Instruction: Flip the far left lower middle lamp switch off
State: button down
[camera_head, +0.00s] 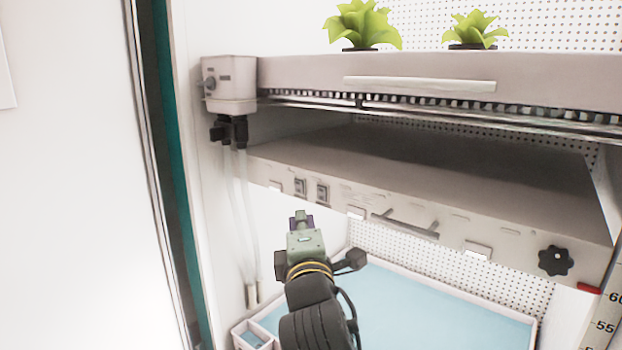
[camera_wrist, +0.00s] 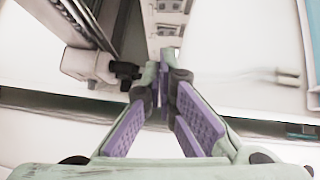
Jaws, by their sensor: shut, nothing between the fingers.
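Two dark rocker switches show side by side near the left end of the lamp panel (camera_head: 395,215) in the head view: a left one (camera_head: 299,187) and a right one (camera_head: 322,194). Whether each is on or off is too small to tell. My gripper (camera_head: 300,217) is shut and empty, just below and in front of these switches, with its tip pointing up at the panel. In the wrist view my gripper (camera_wrist: 167,80) has its purple-padded fingers converging towards the panel's switch strip (camera_wrist: 153,17). Contact with a switch cannot be made out.
A grey control box (camera_head: 229,80) with black connectors (camera_head: 228,130) and hanging tubes is at upper left. A handle bar (camera_head: 405,226) and a black knob (camera_head: 555,261) sit further right on the panel. A blue-floored tray (camera_head: 430,308) lies below. Plants (camera_head: 362,24) stand above.

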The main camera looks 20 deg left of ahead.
jog(key=p, duration=0.2)
jog(key=w+p, duration=0.1)
jog(key=p, duration=0.2)
jog(key=shift+a+r, duration=0.25)
jog(key=shift+r, duration=0.15)
jog(key=p, duration=0.3)
jog(key=shift+a, duration=0.15)
jog(key=p, duration=0.1)
send_near(311, 196)
notch_tip(311, 196, up, 3)
jog(key=w+a, duration=0.2)
jog(key=a, duration=0.1)
jog(key=shift+w+d+r, duration=0.2)
jog(key=shift+w+d, duration=0.25)
jog(key=shift+w, duration=0.1)
